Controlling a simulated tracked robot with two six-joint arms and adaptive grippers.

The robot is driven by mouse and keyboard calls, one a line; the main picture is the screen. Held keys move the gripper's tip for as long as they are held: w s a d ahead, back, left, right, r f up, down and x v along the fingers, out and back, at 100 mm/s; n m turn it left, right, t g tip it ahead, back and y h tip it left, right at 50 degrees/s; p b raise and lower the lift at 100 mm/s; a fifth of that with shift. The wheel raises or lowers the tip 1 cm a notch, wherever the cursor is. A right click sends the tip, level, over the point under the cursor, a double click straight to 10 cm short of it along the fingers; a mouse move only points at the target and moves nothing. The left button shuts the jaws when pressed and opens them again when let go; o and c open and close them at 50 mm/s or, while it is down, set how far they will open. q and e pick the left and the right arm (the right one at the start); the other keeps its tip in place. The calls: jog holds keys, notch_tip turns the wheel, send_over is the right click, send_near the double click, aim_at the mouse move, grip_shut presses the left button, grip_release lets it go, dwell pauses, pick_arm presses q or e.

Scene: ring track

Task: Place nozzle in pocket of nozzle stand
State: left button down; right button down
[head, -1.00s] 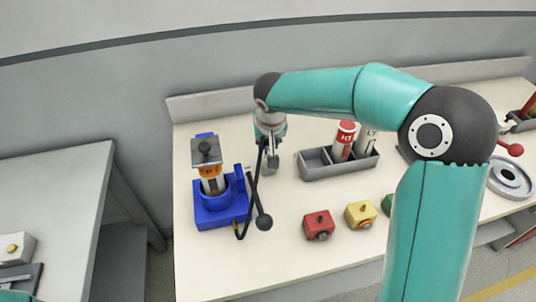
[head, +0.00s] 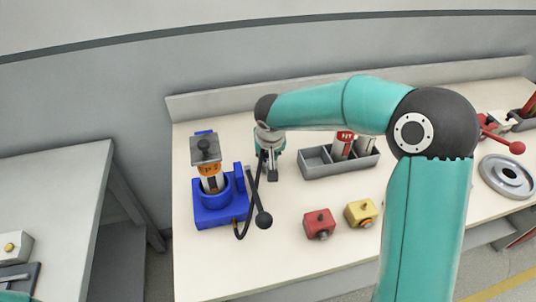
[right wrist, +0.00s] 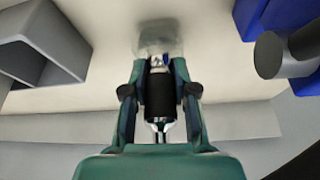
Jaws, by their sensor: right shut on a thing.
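My right gripper (head: 272,172) is over the back of the bench, between the blue fixture and the grey tray. In the right wrist view its fingers (right wrist: 160,95) are shut on the nozzle, a black cylinder (right wrist: 160,92) with shiny metal at its ends. A pale, translucent block (right wrist: 158,38) lies just beyond the nozzle's far end. It may be the nozzle stand; its pocket does not show clearly, and I cannot tell whether the nozzle touches it. In the head view the gripper and arm largely hide the nozzle and this block. My left gripper is not in view.
The blue fixture (head: 214,212) stands left of the gripper, with a black ball-ended lever (head: 264,220) close in front. The grey tray (head: 322,171) with bottles is to the right. Red (head: 319,224) and yellow (head: 360,214) blocks sit in front. The front left of the bench is clear.

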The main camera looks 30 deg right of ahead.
jog(key=shift+s+a+f+b, duration=0.1)
jog(key=shift+s+f+b, duration=0.1)
jog(key=shift+f+b, duration=0.3)
jog(key=c, duration=1.1)
grip_release()
jog(key=shift+f, duration=0.1)
jog(key=shift+o, duration=1)
jog(key=shift+w+f, duration=0.1)
jog(key=shift+f, duration=0.05)
jog(key=shift+r+p, duration=0.6)
jog(key=shift+p, duration=0.1)
jog(key=shift+r+p, duration=0.45)
jog(key=shift+p, duration=0.1)
jog(key=v, duration=1.1)
jog(key=shift+r+b, duration=0.4)
